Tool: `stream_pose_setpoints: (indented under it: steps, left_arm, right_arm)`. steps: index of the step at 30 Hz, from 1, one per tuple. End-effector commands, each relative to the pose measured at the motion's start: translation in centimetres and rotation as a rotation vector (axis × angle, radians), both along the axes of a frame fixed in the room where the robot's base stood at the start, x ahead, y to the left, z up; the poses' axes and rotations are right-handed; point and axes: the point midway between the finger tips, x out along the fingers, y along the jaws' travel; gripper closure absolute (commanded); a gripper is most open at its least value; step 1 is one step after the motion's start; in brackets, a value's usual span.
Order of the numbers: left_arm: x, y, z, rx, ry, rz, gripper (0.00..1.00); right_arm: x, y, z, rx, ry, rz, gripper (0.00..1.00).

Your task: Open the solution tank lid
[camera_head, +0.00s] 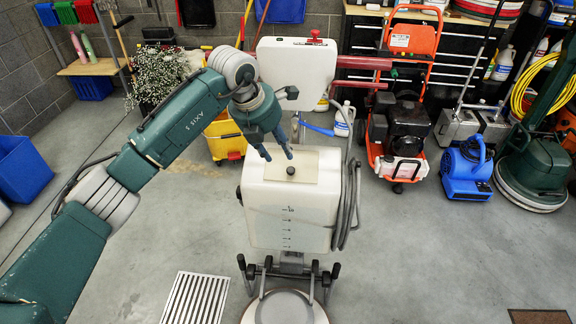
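The solution tank (290,222) is a white, translucent box with level marks on its front, on a wheeled floor machine in the middle of the camera_head view. Its lid (316,166) is a cream plate lying flat on top, with a small black knob (291,171). My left gripper (279,157) is just above the lid, behind and slightly left of the knob. Its fingers point down, spread apart, with nothing visible between them. I cannot tell whether a fingertip touches the lid. My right gripper is not in view.
A white box with a red knob (296,72) and red bars (362,62) stand behind the tank. A yellow bucket (226,139) is behind left, an orange pressure washer (400,140) and blue blower (467,168) to the right. A floor grate (196,298) lies front left.

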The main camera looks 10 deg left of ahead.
Motion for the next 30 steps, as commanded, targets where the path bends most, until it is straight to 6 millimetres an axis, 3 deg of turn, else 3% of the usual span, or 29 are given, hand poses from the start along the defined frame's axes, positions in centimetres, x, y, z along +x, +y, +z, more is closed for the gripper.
stream_pose_setpoints:
  steps: [15,28,30]
  left_arm:
    - [2.5,-2.3,-8.0,-0.005,0.004,-0.003,0.62]
    - [2.9,-2.5,-9.2,-0.006,0.001,-0.003,0.62]
    - [2.9,-2.5,-9.2,-0.006,0.001,-0.003,0.74]
  right_arm:
    - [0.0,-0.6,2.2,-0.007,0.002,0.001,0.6]
    - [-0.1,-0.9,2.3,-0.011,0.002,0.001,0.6]
    - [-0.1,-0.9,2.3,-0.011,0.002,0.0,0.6]
